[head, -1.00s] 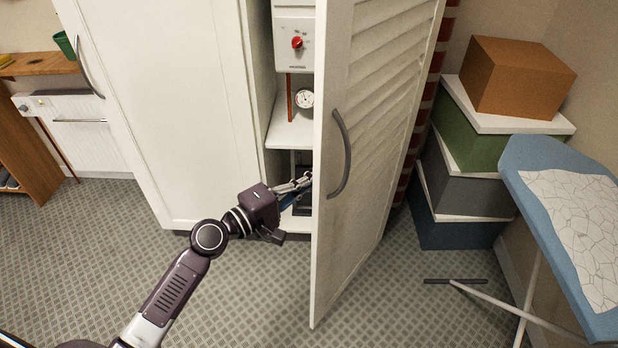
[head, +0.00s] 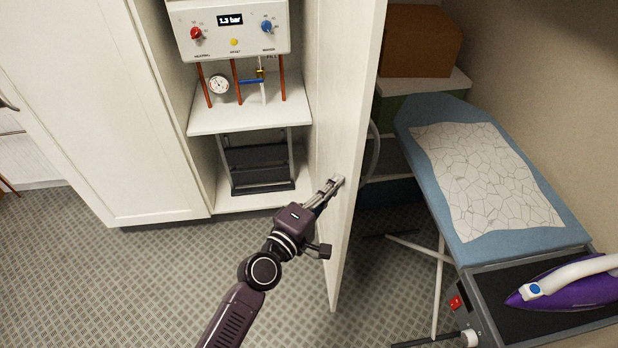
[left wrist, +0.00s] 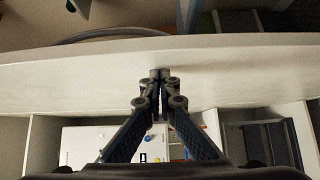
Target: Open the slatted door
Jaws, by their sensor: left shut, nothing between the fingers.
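The slatted door (head: 350,150) stands wide open in the head view, seen nearly edge-on, with its slats turned away from me. Its curved grey handle (head: 373,152) shows partly behind the door's edge, and also in the left wrist view (left wrist: 125,33). My left gripper (head: 338,181) is shut and empty, with its fingertips at the door's inner side near the free edge. In the left wrist view the closed fingertips (left wrist: 160,73) are against or very close to the white door (left wrist: 80,75); I cannot tell if they touch. My right gripper is not in view.
The open cupboard holds a boiler panel (head: 230,30), a shelf (head: 250,112) with pipes and a gauge, and a folded step stool (head: 258,165) below. An ironing board (head: 420,130) with a purple iron (head: 570,285) stands right of the door. Tiled floor in front is free.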

